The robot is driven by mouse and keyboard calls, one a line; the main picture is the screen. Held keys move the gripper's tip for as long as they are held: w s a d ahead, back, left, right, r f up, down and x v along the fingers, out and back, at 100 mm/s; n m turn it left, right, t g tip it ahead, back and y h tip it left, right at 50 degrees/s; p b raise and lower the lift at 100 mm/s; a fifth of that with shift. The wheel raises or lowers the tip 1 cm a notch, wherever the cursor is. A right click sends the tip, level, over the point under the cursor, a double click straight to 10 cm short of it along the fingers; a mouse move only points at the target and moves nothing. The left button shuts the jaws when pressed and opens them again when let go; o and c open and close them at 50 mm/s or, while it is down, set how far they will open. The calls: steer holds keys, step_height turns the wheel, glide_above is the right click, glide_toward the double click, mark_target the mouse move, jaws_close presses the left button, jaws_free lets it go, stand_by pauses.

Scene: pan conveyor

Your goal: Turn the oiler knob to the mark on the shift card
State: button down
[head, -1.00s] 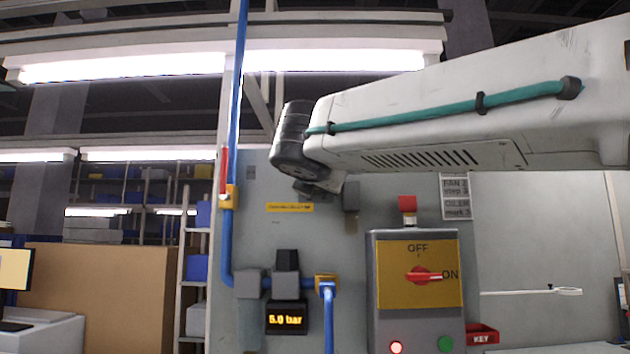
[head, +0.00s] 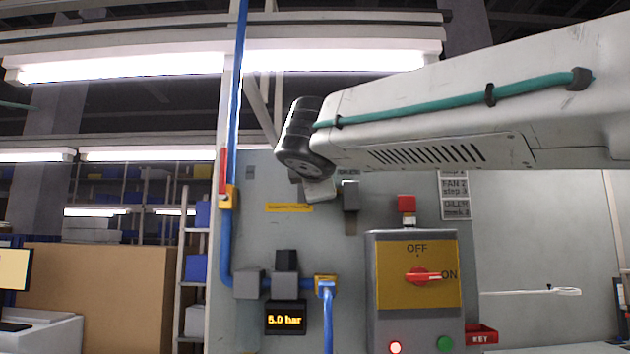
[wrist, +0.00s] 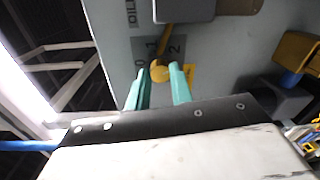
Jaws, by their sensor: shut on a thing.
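The yellow oiler knob (wrist: 160,72) is on the grey panel in the wrist view, with a pointer-like bar reaching up from it. Marks 0, 1 and 2 show around it; the bar lies between 1 and 2. Any further mark is hidden or out of view. My gripper (wrist: 158,82) has its teal fingers shut on the knob, one on each side. In the head view the knob and fingertips are hidden behind my wrist.
A grey box (head: 350,196) projects from the panel close to my wrist. Below are a pressure display (head: 286,319) reading 5.0 bar, blue piping (head: 227,258) and a switch box (head: 417,330) with a red handle. A red KEY tray (head: 482,336) sits to its right.

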steer(key=m, duration=1)
steer(key=shift+f+y, duration=0.2)
steer(key=shift+y, duration=0.1)
stand_by(0.4)
steer(key=c, duration=1.2)
jaws_free()
steer(key=shift+c, duration=0.2)
steer(key=shift+s+r, duration=0.1)
steer(key=shift+s, duration=0.05)
steer(key=s, duration=0.7)
steer(key=shift+s, duration=0.25)
